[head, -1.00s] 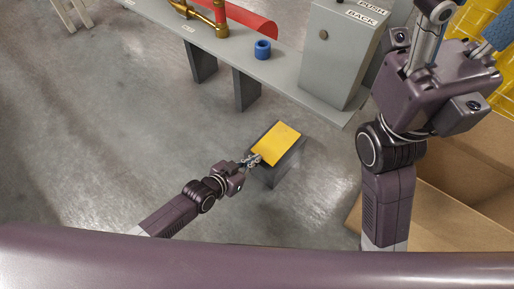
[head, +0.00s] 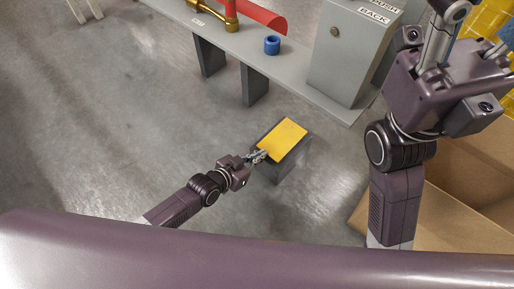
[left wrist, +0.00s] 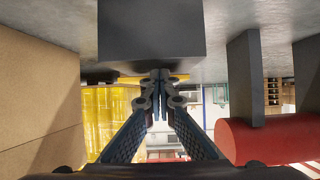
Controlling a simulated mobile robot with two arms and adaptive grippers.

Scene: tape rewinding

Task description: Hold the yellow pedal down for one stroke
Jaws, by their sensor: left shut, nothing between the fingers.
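The yellow pedal (head: 283,141) is a flat plate on a dark grey block (head: 276,171) on the floor in the head view. My left gripper (head: 262,156) is shut and empty at the pedal's left edge. Its fingertips overlap that edge; I cannot tell whether they press on it. In the left wrist view the shut fingertips (left wrist: 160,76) lie in front of a thin yellow edge, with the dark block (left wrist: 150,30) above them.
A grey bench (head: 290,78) runs behind the pedal, with a blue ring (head: 272,45), a red roll (head: 262,14) and a grey box (head: 345,50). A cardboard box (head: 465,185) stands at the right. The floor (head: 110,130) at left is clear.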

